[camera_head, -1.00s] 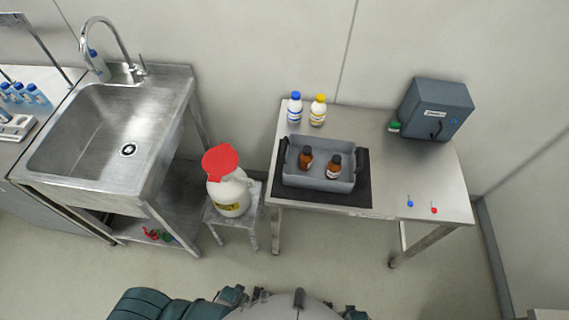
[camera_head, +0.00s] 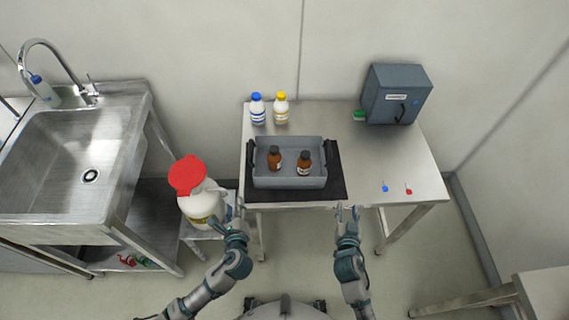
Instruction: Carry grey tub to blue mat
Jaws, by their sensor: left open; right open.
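The grey tub (camera_head: 290,182) stands on a black mat (camera_head: 336,178) on the steel table, with a dark handle at each end. Two brown bottles stand inside it, the left one (camera_head: 274,158) and the right one (camera_head: 304,163). My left gripper (camera_head: 235,210) is open and empty, in front of the table's left front corner and beside the white jug. My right gripper (camera_head: 347,212) is open and empty, just in front of the table's front edge, below the mat's right corner. Neither touches the tub. I see no blue mat in this view.
The steel table (camera_head: 400,155) holds a blue-capped bottle (camera_head: 257,109), a yellow-capped bottle (camera_head: 281,108), a dark grey case (camera_head: 397,95) and two small pins. A red-topped white jug (camera_head: 203,203) sits on a stool left. A sink (camera_head: 85,150) is farther left; another surface (camera_head: 545,295) is lower right.

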